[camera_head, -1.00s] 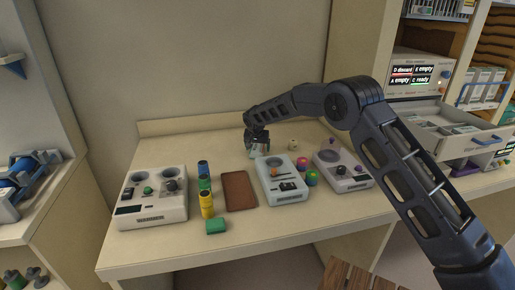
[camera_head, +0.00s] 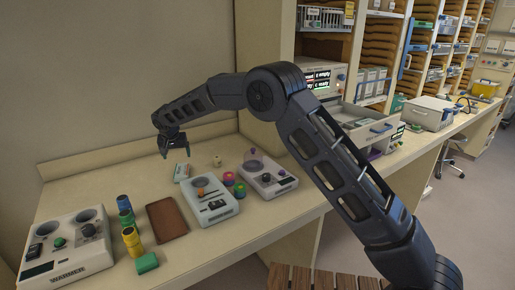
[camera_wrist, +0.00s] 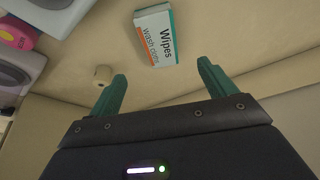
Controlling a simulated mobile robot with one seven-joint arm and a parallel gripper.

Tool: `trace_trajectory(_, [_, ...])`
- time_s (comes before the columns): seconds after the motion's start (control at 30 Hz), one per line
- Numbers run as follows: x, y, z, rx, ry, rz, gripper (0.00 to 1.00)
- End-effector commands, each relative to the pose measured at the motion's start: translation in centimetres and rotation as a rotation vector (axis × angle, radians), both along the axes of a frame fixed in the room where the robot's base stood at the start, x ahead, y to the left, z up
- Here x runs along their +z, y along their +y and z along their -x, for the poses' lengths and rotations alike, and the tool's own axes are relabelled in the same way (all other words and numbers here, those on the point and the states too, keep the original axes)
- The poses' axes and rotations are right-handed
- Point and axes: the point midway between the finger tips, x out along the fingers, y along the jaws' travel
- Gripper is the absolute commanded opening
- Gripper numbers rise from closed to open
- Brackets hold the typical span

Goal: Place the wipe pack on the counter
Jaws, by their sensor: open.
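The wipe pack (camera_head: 182,172), a small white box with a teal and orange edge, lies on the counter (camera_head: 100,190) towards the back. In the wrist view the wipe pack (camera_wrist: 156,36) shows its "Wipes" label and lies beyond the fingertips, with clear space between. My gripper (camera_head: 175,152) is above and slightly left of the pack in the head view. In the wrist view my gripper (camera_wrist: 161,75) has its two green fingers spread wide with nothing between them.
A small cream knob-like piece (camera_head: 217,161) stands right of the pack. Grey devices (camera_head: 209,205), a brown tray (camera_head: 167,220), coloured cylinders (camera_head: 131,241) and a green block (camera_head: 146,262) fill the front. An open drawer (camera_head: 372,131) is at the right. The back left counter is clear.

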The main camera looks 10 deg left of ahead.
Motion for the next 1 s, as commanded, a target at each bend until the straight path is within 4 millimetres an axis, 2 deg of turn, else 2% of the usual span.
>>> trace_trajectory(0.17, [0.1,-0.2,-0.1,-0.001,0.000,0.000,0.83])
trace_trajectory(0.23, [0.8,-0.9,-0.7,-0.006,0.000,-0.002,0.83])
trace_trajectory(0.37, [3.5,-4.4,-3.1,-0.027,0.002,-0.003,0.83])
trace_trajectory(0.5, [7.5,-10.9,-6.4,-0.057,0.008,-0.001,0.83])
trace_trajectory(0.7, [12.7,-20.9,-9.7,-0.096,0.016,0.003,0.83])
trace_trajectory(0.87, [16.2,-29.1,-10.9,-0.128,0.022,0.002,0.83])
trace_trajectory(1.0, [18.9,-36.1,-11.0,-0.153,0.024,0.001,0.83])
